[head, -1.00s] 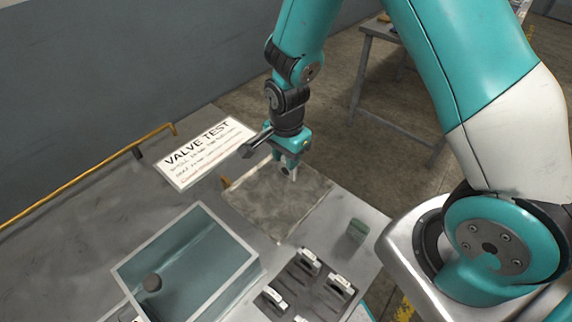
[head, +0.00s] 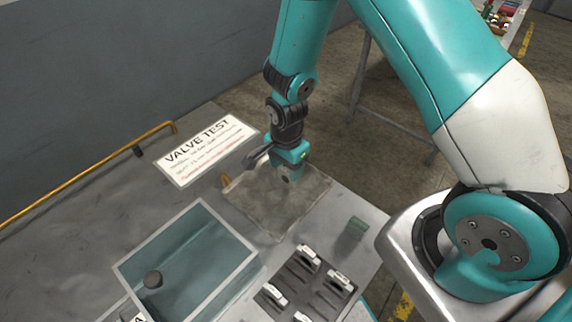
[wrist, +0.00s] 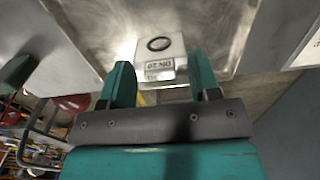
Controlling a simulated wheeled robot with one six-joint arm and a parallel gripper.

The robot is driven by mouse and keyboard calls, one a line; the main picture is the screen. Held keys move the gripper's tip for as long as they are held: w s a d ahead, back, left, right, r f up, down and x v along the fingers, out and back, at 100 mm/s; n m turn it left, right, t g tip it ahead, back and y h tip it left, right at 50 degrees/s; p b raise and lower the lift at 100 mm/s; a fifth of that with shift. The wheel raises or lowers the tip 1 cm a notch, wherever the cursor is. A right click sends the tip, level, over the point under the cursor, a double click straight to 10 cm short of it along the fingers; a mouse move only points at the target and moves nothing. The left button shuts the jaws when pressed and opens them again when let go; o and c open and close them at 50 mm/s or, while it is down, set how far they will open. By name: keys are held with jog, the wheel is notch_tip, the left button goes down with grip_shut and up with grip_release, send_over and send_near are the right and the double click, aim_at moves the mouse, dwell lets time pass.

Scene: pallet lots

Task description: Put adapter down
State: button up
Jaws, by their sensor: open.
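A pale block with a dark round hole and a small printed label, which looks like the adapter (wrist: 160,48), shows in the wrist view. It appears to rest on the scuffed grey plate (head: 262,208), which lies on the bench. My gripper (wrist: 160,68) is open. In the head view my gripper (head: 288,178) is low over the back part of the plate. The block and the fingertips are hidden there.
A "VALVE TEST" sign (head: 205,150) lies left of the plate. A dark rack (head: 325,292) with several labelled pieces stands in front. A small green block (head: 355,228) is to the right. A yellow rail (head: 70,192) runs along the left.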

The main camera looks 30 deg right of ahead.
notch_tip(320, 180, up, 11)
jog(key=b, duration=0.2)
jog(key=s+a+r+n+y, duration=0.2)
jog(key=s+a+r+n, duration=0.1)
jog(key=s+r+n, duration=0.5)
jog(key=s+a+r+n+y, duration=0.2)
jog(key=s+a+r+n, duration=0.1)
jog(key=s+r+n, duration=0.5)
jog(key=s+n, duration=0.3)
jog(key=n, duration=0.1)
jog(key=shift+a+r+n, duration=0.25)
jog(key=shift+a+n, duration=0.05)
